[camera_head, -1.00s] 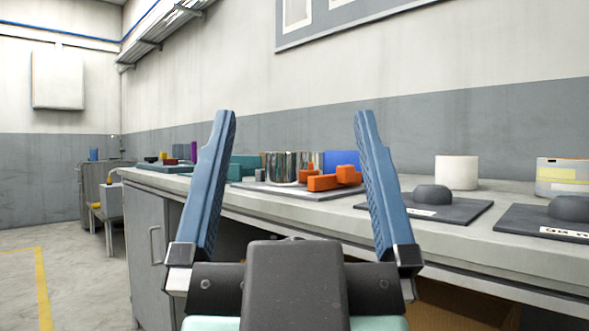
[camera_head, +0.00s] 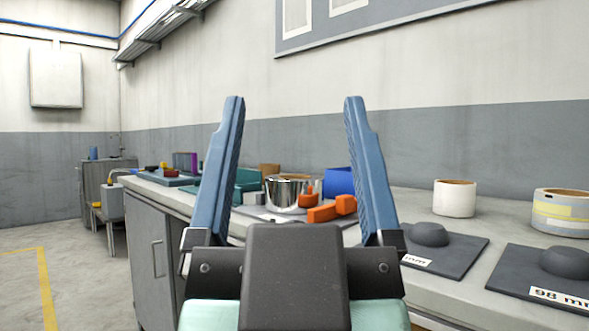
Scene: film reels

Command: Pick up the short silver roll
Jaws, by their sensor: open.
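The short silver roll (camera_head: 286,193) is a shiny, mirror-like cylinder with an open top. It stands on a light grey mat on the workbench (camera_head: 420,207). My gripper (camera_head: 295,100) is open and empty, its two blue fingers pointing up in the picture. The roll appears between the fingers but lies beyond them on the bench, apart from them. Orange blocks (camera_head: 322,213) lie right beside the roll and partly cover its right side. The lower part of the view of the bench is hidden by my gripper.
A blue object (camera_head: 338,182) and teal blocks (camera_head: 248,181) stand close to the silver roll. To the right are a white roll (camera_head: 454,198), a yellow-banded roll (camera_head: 562,212) and dark pads with domes (camera_head: 430,234). The grey wall runs behind the bench.

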